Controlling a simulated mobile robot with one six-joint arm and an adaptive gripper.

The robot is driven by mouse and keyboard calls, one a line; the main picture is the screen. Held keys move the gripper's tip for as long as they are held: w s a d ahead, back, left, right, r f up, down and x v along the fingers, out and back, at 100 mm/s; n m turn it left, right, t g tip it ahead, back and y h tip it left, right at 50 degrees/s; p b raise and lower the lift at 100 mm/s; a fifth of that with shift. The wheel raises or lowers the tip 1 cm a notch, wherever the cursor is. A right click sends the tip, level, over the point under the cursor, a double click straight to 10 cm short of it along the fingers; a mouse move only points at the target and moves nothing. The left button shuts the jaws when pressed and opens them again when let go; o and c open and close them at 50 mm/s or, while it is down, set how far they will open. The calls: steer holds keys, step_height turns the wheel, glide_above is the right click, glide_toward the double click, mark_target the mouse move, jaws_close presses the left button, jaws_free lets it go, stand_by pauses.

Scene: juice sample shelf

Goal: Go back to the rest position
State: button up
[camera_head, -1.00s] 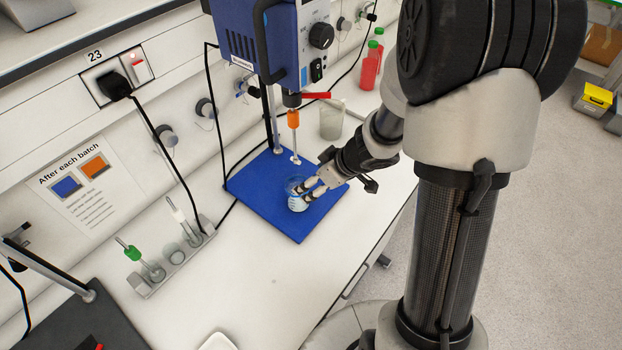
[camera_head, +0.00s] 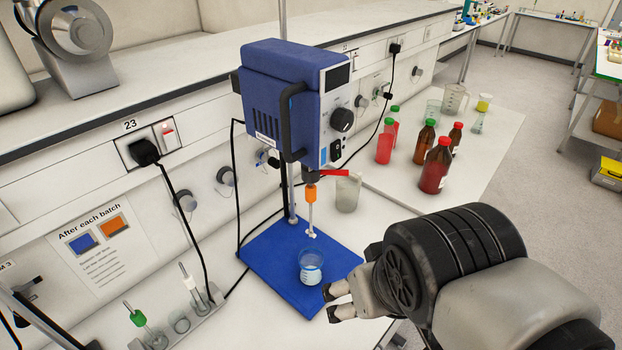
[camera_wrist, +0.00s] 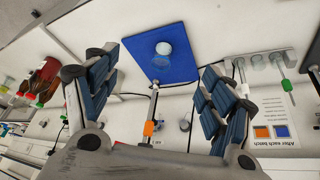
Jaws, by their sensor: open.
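My gripper (camera_head: 331,302) is open and empty, beside the front right edge of the blue base plate (camera_head: 272,262) and apart from the beaker.
A cloudy beaker (camera_head: 347,192) stands behind the plate. Red and brown bottles (camera_head: 436,168) and other glassware stand on the bench at the back right. A rack (camera_head: 190,318) with tubes is at the lower left. The floor on the right (camera_head: 530,150) is open.

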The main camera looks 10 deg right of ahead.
steer(key=shift+s+a+y, duration=0.3)
steer(key=shift+s+a, duration=0.4)
steer(key=shift+a, duration=0.05)
step_height(320, 180, down, 6)
steer(key=b, duration=0.6)
steer(key=shift+f, duration=0.15)
